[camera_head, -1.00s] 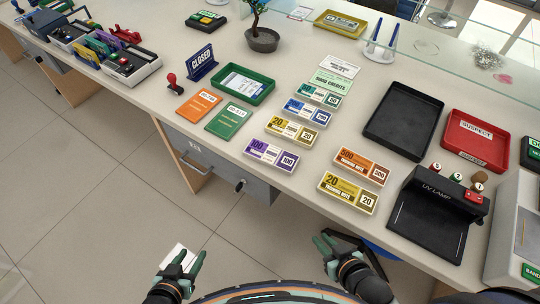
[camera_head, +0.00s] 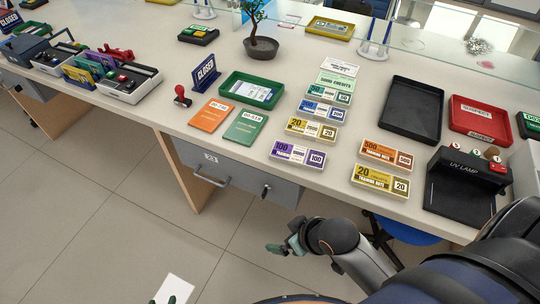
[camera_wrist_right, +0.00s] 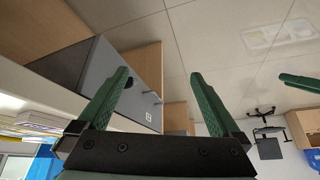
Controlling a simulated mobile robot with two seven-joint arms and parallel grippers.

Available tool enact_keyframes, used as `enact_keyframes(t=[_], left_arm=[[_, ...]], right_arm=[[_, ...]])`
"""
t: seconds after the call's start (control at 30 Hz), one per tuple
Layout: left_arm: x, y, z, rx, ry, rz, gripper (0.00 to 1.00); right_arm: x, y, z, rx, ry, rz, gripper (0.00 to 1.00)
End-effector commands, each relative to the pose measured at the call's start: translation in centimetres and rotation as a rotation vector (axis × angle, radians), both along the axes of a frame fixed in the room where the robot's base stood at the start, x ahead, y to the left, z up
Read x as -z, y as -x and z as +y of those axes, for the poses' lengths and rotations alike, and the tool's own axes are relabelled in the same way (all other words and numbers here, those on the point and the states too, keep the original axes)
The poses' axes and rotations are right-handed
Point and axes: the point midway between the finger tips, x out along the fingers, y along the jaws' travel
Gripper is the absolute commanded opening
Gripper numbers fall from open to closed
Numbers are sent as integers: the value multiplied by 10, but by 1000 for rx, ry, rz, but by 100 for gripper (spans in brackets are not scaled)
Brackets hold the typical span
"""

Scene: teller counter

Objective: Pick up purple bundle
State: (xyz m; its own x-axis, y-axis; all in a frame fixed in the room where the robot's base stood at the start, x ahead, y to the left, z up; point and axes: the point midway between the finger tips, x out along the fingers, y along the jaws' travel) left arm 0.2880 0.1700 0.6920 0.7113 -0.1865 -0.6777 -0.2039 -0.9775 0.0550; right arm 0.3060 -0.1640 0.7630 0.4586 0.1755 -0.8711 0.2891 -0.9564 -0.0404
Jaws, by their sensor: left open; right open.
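The purple bundle (camera_head: 297,153), marked 100, lies flat at the counter's front edge, nearest me in its column of note bundles. My right gripper (camera_head: 284,247) is below and in front of the counter edge, apart from the bundle. In the right wrist view its two green fingers (camera_wrist_right: 158,100) are spread with nothing between them; the bundle does not show there. My left gripper (camera_head: 164,299) shows only as green fingertips at the bottom edge, far from the bundle. A white flat piece (camera_head: 176,287) shows beside it; I cannot tell whether it touches.
Yellow (camera_head: 311,130), blue and teal bundles lie behind the purple one. Orange (camera_head: 386,154) and gold (camera_head: 380,182) bundles lie to its right. Green (camera_head: 245,127) and orange booklets lie to its left. A drawer unit (camera_head: 235,172) hangs below the counter.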

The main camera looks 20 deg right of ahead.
Motion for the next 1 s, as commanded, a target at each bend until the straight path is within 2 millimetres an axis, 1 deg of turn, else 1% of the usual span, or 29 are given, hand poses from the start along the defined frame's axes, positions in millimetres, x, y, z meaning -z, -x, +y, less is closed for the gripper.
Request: enact_keyframes(t=[0.03,0.1,0.23,0.33,0.47,0.57,0.67,0.77,0.9,1.0], left_arm=[[10,-2,0,1,-1,-4,50],[13,-4,0,2,-1,-7,50],[15,-3,-2,3,1,-4,50],[17,-1,-3,5,5,1,50],[17,1,-4,5,5,2,50],[17,0,-4,4,5,1,50],[17,0,-4,4,6,0,50],[16,0,-4,4,6,-1,50],[16,0,-3,4,6,-2,50],[16,0,-3,4,6,-3,50]], right_arm=[[-4,-10,6,-56,8,18,100],[-14,-18,18,-149,18,57,100],[-25,-34,32,-316,52,107,100],[-31,-49,36,-430,89,136,100],[-39,-72,30,-544,151,175,100],[-48,-92,17,-603,199,213,100],[-60,-112,-3,-635,249,253,100],[-77,-133,-28,-641,288,299,100],[-110,-158,-68,-614,325,357,100],[-134,-171,-95,-579,329,388,100]])
